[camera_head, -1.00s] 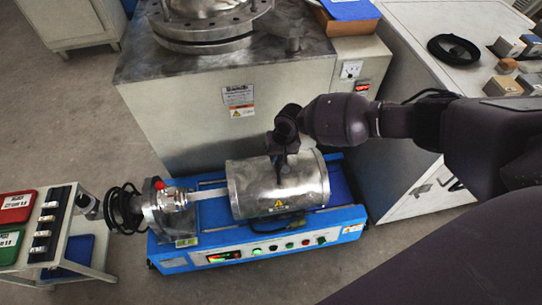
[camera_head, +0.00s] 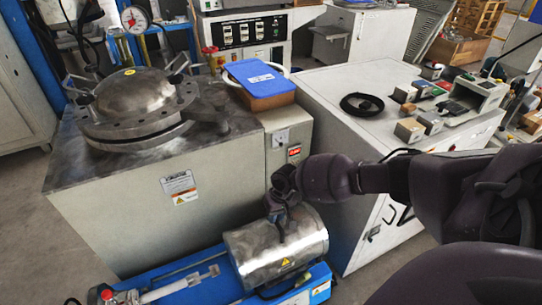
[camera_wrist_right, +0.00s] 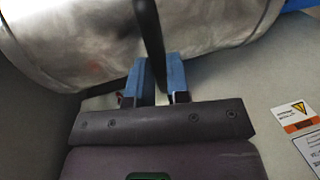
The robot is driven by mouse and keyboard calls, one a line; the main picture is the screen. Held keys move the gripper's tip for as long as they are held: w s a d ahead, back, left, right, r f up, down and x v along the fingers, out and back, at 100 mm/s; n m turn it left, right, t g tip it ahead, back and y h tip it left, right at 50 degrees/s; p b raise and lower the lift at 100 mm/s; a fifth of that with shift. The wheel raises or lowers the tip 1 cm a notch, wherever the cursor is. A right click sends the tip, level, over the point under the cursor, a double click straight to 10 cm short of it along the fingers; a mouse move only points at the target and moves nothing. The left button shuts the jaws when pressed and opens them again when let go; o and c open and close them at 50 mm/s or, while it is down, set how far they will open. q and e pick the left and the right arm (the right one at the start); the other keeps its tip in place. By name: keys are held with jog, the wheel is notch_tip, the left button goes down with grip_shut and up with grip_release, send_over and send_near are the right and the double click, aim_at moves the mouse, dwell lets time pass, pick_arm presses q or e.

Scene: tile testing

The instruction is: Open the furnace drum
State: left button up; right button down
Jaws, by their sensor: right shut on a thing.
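The furnace drum (camera_head: 302,243) is a shiny metal cylinder on a blue base (camera_head: 192,292), low in the head view. Its two halves look closed together, though its lower front edge is partly out of clear sight. In the wrist view the drum (camera_wrist_right: 215,22) fills the top. My right gripper (camera_head: 277,222) is at the upper side of the drum. In the wrist view its blue fingers (camera_wrist_right: 160,75) are shut on a dark upright bar, the drum handle (camera_wrist_right: 149,35). My left gripper is not in view.
A large grey cabinet with a round metal lid (camera_head: 135,95) stands behind the drum. A white cabinet (camera_head: 345,130) with a black cable coil (camera_head: 362,104) and small boxes is at the right. A blue folder (camera_head: 255,76) lies on a brown box.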

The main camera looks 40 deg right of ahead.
jog(key=shift+s+f, duration=0.1)
jog(key=shift+s, duration=0.05)
jog(key=c, duration=1.1)
grip_release()
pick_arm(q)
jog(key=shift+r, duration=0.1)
pick_arm(e)
jog(key=shift+r, duration=0.35)
pick_arm(q)
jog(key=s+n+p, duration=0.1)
jog(key=p, duration=0.2)
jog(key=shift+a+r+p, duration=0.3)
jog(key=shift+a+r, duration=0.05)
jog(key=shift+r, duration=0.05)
pick_arm(e)
notch_tip(320, 180, up, 10)
jog(key=d, duration=0.2)
jog(key=shift+s, duration=0.25)
